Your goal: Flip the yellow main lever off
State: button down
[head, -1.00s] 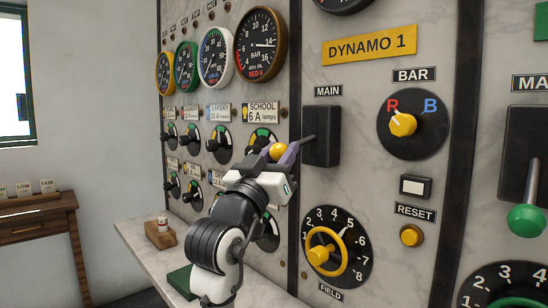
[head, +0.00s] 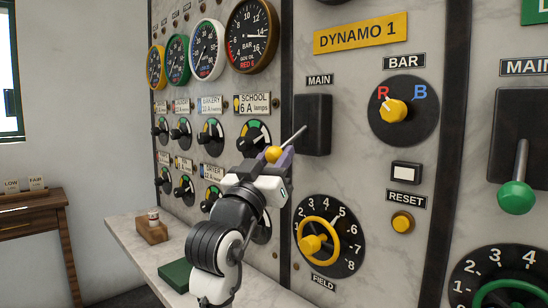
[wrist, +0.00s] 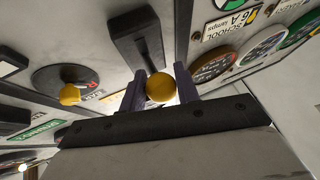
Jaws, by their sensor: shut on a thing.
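The main lever on the DYNAMO 1 panel has a thin metal rod ending in a yellow ball knob (head: 273,154). The rod comes out of a black housing (head: 313,126) under the MAIN label and slants outward and down to the left. My gripper (head: 275,157) is shut on the knob, with one purple-grey finger on each side. In the wrist view the knob (wrist: 160,86) sits between the two fingers, and the black slotted housing (wrist: 140,45) lies behind it. The fingers partly cover the knob's sides.
Right of the lever are the yellow BAR selector (head: 393,109) and the RESET button (head: 402,222). The yellow FIELD wheel (head: 319,241) is below. Small feeder switches and gauges (head: 252,36) are on the left. A green-knobbed lever (head: 516,197) hangs down at the right.

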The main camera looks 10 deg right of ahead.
jog(key=c, duration=1.1)
grip_release()
jog(key=shift+w+d+f, duration=0.2)
jog(key=shift+w+d, duration=0.05)
jog(key=shift+d, duration=0.1)
jog(key=shift+o, duration=0.2)
jog(key=shift+s+a+r, duration=0.1)
jog(key=shift+a, duration=0.05)
jog(key=b+v, duration=0.3)
jog(key=v, duration=1)
jog(key=shift+s+a+f, duration=0.2)
jog(key=shift+s+f, duration=0.05)
jog(key=shift+s, duration=0.05)
